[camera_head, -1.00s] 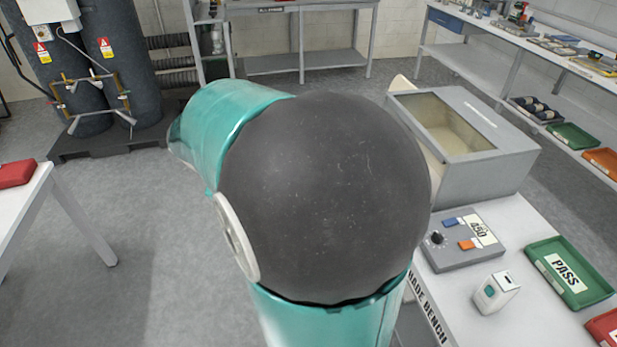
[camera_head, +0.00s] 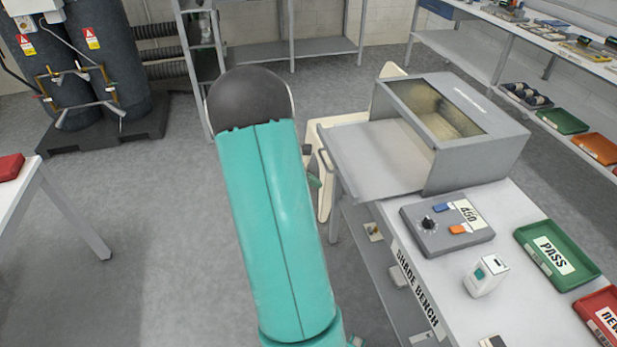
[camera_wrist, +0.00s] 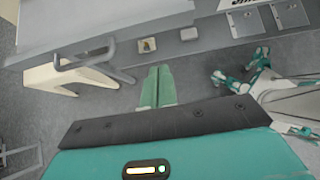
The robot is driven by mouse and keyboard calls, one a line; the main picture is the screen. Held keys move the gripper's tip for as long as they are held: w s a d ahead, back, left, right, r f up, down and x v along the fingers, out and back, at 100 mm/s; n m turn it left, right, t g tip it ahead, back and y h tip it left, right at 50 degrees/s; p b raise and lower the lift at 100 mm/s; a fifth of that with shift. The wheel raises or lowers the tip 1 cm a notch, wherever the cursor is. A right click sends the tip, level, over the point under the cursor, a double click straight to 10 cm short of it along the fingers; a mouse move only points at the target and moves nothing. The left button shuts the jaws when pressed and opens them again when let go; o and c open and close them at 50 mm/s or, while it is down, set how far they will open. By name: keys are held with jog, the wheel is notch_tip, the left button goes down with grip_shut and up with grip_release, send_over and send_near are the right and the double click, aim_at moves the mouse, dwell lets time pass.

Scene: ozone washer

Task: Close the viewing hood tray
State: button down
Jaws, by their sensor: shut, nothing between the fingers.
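The viewing hood (camera_head: 485,150) is a grey box with a sloped window on the right bench. Its grey tray (camera_head: 370,158) sticks out from the open left side, over the bench end. In the wrist view the tray (camera_wrist: 120,22) spans the top, with a grey bar handle (camera_wrist: 88,60) below its edge. My gripper (camera_wrist: 158,70) has green fingers pressed together, empty, pointing towards the tray side and right of the handle. No contact with the tray or handle shows. In the head view my arm hides most of the gripper; a bit of green shows left of the tray.
A cream panel (camera_head: 327,195) stands by the bench end, close to my gripper. The bench (camera_head: 510,215) holds a control box (camera_head: 447,228), a small white device (camera_head: 486,276) and a green PASS tray (camera_head: 572,276).

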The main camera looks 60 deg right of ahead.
jog(key=s+d+f, duration=0.3)
jog(key=s+d, duration=0.2)
jog(key=shift+f, duration=0.2)
jog(key=shift+s+d, duration=0.1)
